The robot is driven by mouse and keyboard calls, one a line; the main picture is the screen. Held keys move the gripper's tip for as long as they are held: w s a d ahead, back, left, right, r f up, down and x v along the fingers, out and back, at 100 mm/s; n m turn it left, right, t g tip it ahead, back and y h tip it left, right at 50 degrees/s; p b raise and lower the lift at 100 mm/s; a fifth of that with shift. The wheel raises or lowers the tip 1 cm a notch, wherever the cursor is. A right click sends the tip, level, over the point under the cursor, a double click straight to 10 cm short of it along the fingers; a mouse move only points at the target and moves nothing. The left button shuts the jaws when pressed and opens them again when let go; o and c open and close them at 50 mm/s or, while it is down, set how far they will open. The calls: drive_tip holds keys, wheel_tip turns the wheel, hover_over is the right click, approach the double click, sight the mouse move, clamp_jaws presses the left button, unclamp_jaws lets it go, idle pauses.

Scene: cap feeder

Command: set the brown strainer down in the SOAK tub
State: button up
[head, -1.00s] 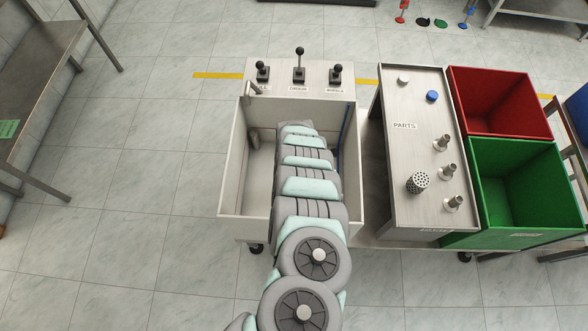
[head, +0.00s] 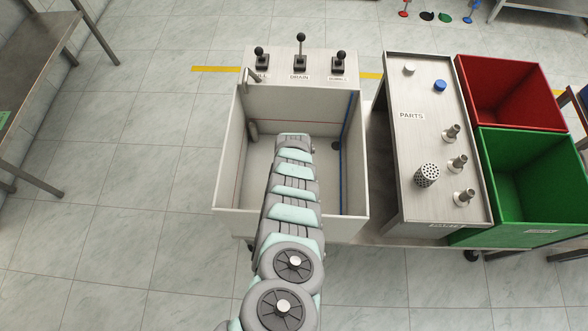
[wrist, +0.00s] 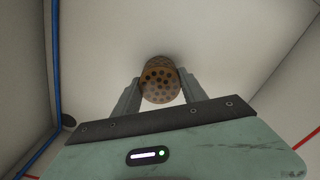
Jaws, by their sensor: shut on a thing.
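The brown strainer (wrist: 160,84), a round piece with a perforated end, shows in the wrist view. My gripper (wrist: 159,76) is shut on it, one finger on each side. In the head view, my arm reaches down into a pale, open-topped tub (head: 228,165); my arm hides the gripper and strainer there. No SOAK label is readable on this tub. The wrist view shows the tub's pale floor (wrist: 100,50) beyond the strainer. I cannot tell whether the strainer touches it.
Three black-knobbed levers (head: 300,55) and a tap (head: 247,79) stand at the tub's back. A PARTS table (head: 410,150) on the right holds a grey strainer (head: 427,175) and several fittings. Red (head: 515,95) and green (head: 530,180) bins stand beyond it.

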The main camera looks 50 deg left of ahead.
drive_tip(key=shift+f, duration=0.15)
drive_tip(key=o, duration=1.5)
wheel_tip(320, 180, up, 12)
drive_tip(key=p, duration=0.6)
drive_tip(key=shift+r+p, duration=0.2)
drive_tip(key=shift+p, duration=0.15)
